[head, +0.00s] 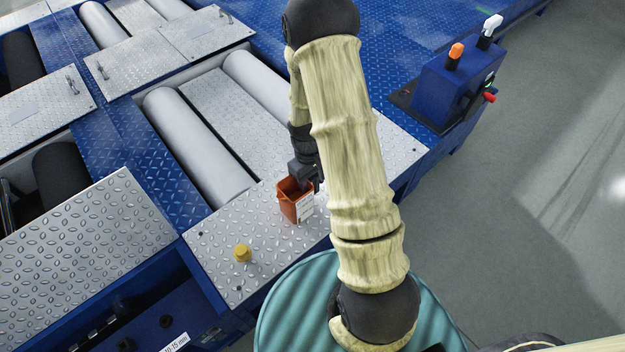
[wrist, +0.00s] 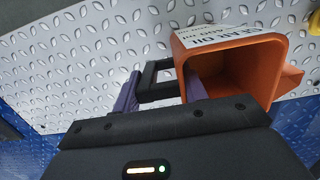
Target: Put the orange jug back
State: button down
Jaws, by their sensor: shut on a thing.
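The orange jug (head: 293,206) is an open-topped container with a white printed label, at the near end of the metal tread plate (head: 225,230). In the wrist view the jug (wrist: 262,62) shows its open mouth, and its inside looks empty. My gripper (head: 306,176) reaches down to the jug's rim from above. In the wrist view my gripper (wrist: 160,88) has one purple finger outside the jug and the other at its mouth, with a black handle-like piece between them. It is shut on the jug. I cannot tell whether the jug's base touches the plate.
A small yellow object (head: 242,253) stands on the plate left of the jug. Grey rollers (head: 195,145) lie in the recess behind. A blue box (head: 440,85) with orange and white knobs stands at the right. The grey floor (head: 520,220) at right is clear.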

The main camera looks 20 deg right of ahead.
jog(key=c, duration=0.8)
grip_release()
notch_tip(320, 180, up, 12)
jog(key=w+p, duration=0.1)
jog(key=p, duration=0.4)
jog(key=shift+w+a, duration=0.2)
jog(key=shift+r, duration=0.2)
jog(key=s+a+r+m+t, duration=0.3)
jog(key=s+a+r+t, duration=0.1)
jog(key=s+r, duration=0.7)
jog(key=shift+a+r+m, duration=0.3)
jog(key=shift+a+r, duration=0.25)
jog(key=shift+r, duration=0.2)
